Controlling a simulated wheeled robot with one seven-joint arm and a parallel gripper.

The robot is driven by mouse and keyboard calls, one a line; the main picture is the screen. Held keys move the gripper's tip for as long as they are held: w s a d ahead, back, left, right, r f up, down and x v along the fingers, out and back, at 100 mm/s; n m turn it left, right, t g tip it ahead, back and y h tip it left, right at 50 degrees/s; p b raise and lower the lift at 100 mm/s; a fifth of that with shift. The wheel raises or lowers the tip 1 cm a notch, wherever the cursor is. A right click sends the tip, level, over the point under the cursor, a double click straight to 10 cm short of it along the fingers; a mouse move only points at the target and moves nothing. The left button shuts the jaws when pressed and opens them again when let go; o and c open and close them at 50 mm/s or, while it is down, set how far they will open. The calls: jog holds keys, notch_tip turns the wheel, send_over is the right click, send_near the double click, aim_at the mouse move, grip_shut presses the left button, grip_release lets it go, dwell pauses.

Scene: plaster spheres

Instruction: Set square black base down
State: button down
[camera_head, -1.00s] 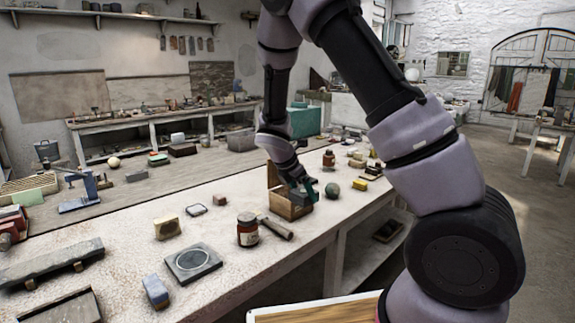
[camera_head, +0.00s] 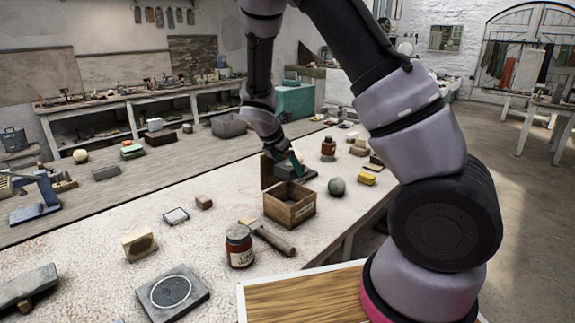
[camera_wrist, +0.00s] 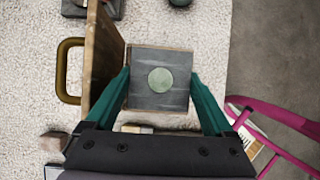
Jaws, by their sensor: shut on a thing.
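My gripper (camera_wrist: 160,90) has teal fingers, shut on the sides of a square black base (camera_wrist: 141,97) with a pale green disc at its middle. In the head view my gripper (camera_head: 287,168) is by the top rear of an open wooden box (camera_head: 290,208). The box's raised lid (camera_wrist: 103,55) and brass handle (camera_wrist: 68,70) show left of the base in the wrist view. A thin wooden edge shows around the base there. The base is mostly hidden by my fingers in the head view, and I cannot tell its exact height over the box.
A green sphere (camera_head: 336,187) stands right of the box. A flat slab with a ring (camera_head: 172,292) and a yellowish block (camera_head: 138,244) are at the left. Bare worktop (camera_head: 205,240) lies between.

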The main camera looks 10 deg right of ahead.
jog(key=shift+w+d, duration=0.1)
jog(key=shift+d, duration=0.05)
jog(key=shift+f, duration=2.8)
jog(key=shift+f, duration=3.95)
grip_release()
jog(key=shift+r, duration=1.95)
